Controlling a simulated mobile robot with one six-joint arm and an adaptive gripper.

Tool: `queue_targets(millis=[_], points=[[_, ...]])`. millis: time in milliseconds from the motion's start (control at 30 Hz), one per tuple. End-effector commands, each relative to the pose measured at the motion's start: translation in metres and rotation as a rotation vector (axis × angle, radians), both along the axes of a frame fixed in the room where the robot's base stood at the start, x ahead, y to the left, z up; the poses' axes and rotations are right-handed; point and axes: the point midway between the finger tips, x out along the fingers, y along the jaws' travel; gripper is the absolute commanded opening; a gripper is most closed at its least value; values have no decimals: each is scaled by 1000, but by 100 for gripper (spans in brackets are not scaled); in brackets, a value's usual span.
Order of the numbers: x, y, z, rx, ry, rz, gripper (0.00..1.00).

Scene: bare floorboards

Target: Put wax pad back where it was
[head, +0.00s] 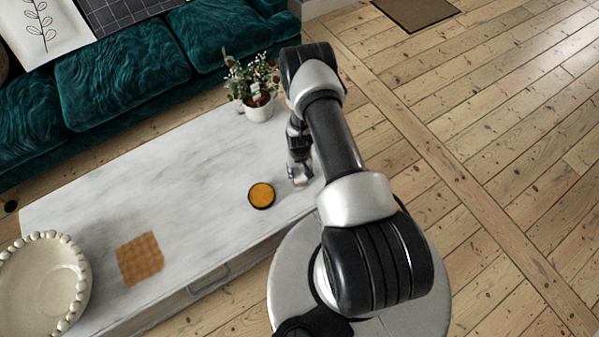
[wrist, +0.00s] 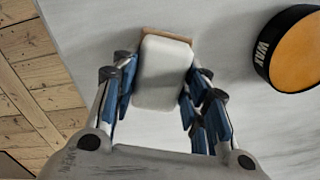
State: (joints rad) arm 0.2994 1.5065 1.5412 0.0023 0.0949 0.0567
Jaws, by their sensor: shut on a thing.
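My gripper (wrist: 160,82) is shut on a white, rounded block with a thin tan layer at its far edge, which I take to be the wax pad (wrist: 165,72). The blue-padded fingers sit on both sides of it. In the head view my gripper (head: 299,172) is over the right end of the white marble-topped table (head: 120,190), and a small pale part of the pad (head: 301,183) shows below it. Whether the pad touches the tabletop cannot be told. A round black tin with an orange top (head: 261,195) lies just left of the gripper; its side reads "WAX" in the wrist view (wrist: 298,52).
A tan woven square (head: 140,258) lies on the table's front left part, beside a cream bowl with a beaded rim (head: 45,285). A potted plant (head: 258,108) stands at the back right. A teal sofa (head: 120,70) is behind. The table's middle is clear.

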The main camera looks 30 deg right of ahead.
Motion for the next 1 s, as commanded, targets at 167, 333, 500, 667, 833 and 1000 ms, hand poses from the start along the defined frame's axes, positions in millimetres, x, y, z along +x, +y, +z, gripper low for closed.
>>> queue_targets(millis=[167, 333, 500, 667, 833, 1000], points=[[1, 0, -1, -1, -2, 0, 19], [1, 0, -4, 0, -1, 0, 19], [1, 0, -4, 0, -1, 0, 49], [1, 0, -4, 0, -1, 0, 59], [1, 0, -4, 0, -1, 0, 61], [1, 0, -3, 0, -1, 0, 61]])
